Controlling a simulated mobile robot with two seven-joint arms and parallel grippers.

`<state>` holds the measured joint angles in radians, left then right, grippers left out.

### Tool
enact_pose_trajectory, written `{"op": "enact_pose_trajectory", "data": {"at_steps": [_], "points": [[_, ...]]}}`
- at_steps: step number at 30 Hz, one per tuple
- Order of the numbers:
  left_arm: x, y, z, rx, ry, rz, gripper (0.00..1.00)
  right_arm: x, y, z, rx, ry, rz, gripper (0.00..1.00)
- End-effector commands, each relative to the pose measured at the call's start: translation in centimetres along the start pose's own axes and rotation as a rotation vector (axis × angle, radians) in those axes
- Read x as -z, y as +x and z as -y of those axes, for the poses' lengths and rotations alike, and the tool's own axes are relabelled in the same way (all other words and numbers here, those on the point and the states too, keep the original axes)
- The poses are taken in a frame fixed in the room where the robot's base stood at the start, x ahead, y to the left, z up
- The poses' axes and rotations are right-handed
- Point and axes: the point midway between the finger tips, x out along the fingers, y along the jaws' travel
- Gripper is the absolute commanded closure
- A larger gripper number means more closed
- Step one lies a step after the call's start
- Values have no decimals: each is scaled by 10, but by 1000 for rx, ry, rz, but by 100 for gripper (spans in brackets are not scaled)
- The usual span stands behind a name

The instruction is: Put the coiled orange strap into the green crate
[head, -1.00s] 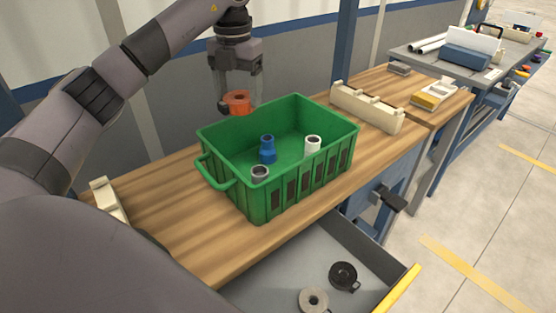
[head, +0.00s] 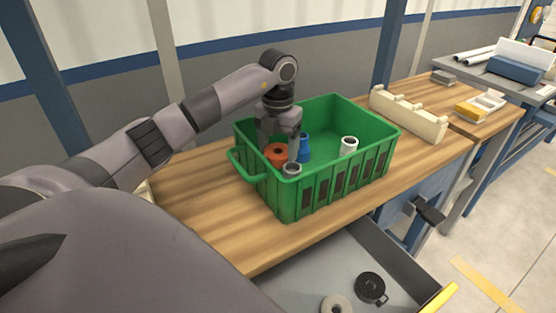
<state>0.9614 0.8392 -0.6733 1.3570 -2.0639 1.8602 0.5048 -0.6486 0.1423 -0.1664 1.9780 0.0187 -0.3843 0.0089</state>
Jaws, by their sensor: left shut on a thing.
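The coiled orange strap (head: 275,153) is between the fingers of my left gripper (head: 279,150), which is shut on it. The gripper points down inside the left end of the green crate (head: 338,191), and the strap is below the level of the far rim. I cannot tell whether the strap touches the crate floor. The crate stands on the wooden bench. My right gripper is not in view.
Inside the crate are a blue pipe piece (head: 304,147), a white one (head: 348,146) and a grey one (head: 291,170) near the strap. An open drawer (head: 330,262) below holds a black ring (head: 371,287) and a grey ring (head: 336,304).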

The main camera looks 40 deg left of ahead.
Motion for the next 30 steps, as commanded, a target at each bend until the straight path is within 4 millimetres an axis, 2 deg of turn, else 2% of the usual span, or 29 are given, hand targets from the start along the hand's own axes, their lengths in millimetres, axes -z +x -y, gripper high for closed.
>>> {"op": "enact_pose_trajectory", "data": {"at_steps": [9,20,21,22,23,30], "points": [[0,40,0,0,-1,0,61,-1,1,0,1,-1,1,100],[0,44,0,0,0,0,61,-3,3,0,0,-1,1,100],[0,43,0,0,0,-1,16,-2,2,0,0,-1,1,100],[0,43,0,0,0,-1,6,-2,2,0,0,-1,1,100],[0,43,0,0,0,-1,3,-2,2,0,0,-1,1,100],[0,43,0,0,0,-1,3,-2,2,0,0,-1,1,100]]}}
